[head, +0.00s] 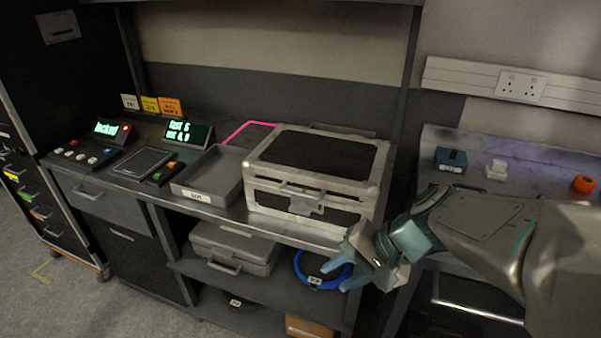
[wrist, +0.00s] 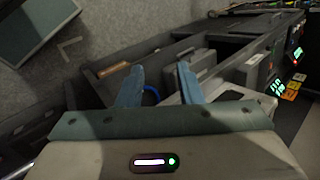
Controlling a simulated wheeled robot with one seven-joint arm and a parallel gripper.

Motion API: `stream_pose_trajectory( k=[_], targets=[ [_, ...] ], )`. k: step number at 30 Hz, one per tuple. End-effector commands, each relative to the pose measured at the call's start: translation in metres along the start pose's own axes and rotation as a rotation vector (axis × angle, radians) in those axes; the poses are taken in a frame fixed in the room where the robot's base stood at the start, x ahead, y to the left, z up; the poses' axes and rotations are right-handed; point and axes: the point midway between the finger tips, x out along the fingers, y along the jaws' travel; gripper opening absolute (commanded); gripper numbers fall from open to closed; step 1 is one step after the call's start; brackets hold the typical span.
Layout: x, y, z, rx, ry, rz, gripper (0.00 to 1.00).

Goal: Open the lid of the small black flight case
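The small black flight case (head: 316,163) stands on the desk top in the head view, with silver metal edges and corners. Its lid is shut. A latch with a handle (head: 303,196) is on its front face. My gripper (head: 350,262) is in front of the desk edge, to the lower right of the case and apart from it. In the wrist view, my gripper's two blue fingers (wrist: 158,88) are spread apart with nothing between them. The case is hard to make out in the wrist view.
A grey open tray (head: 213,176) sits left of the case, beside lit consoles (head: 187,135). A grey case (head: 235,247) and a blue cable coil (head: 322,270) lie on the shelf below. A side bench (head: 520,175) at right holds small items.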

Motion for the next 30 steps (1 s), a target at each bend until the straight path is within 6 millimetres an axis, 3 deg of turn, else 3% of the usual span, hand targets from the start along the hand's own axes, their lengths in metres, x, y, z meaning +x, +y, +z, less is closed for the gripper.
stream_pose_trajectory(
  k=[1,5,9,15,22,30],
  targets=[
    [0.009,-0.005,-0.01,0.072,-0.014,-0.082,0.33],
    [0.013,-0.028,-0.038,0.237,-0.023,-0.309,0.33],
    [0.007,-0.045,-0.076,0.385,-0.001,-0.53,0.33],
    [-0.007,-0.051,-0.118,0.509,0.052,-0.734,0.33],
    [-0.008,-0.058,-0.133,0.544,0.071,-0.796,0.33],
    [0.028,-0.092,-0.144,0.542,0.066,-0.793,0.33]
  ],
)
